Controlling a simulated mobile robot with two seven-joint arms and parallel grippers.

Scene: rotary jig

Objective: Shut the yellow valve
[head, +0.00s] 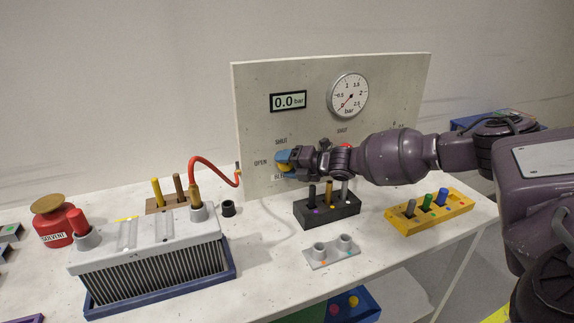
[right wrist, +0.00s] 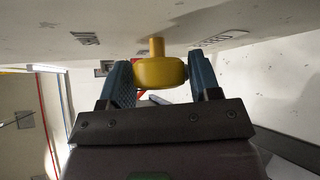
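The yellow valve (head: 283,167) is on the upright panel, between the labels OPEN on its left and SHUT above it. In the right wrist view, its yellow handle (right wrist: 160,72) sits on a short stem that meets the panel. My right gripper (head: 287,161) reaches in from the right. Its two blue fingers are on either side of the handle, with no clear gap showing in the wrist view (right wrist: 160,82). In the head view the gripper hides most of the valve. My left gripper is not in view.
The panel (head: 255,110) carries a gauge (head: 348,95) and a display (head: 289,101) reading 0.0 bar. In front stand a black block (head: 328,211), a yellow block (head: 430,213), a grey fixture (head: 332,253) and a finned unit (head: 150,255) with a red hose (head: 205,162). A red solvent can (head: 62,222) stands left.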

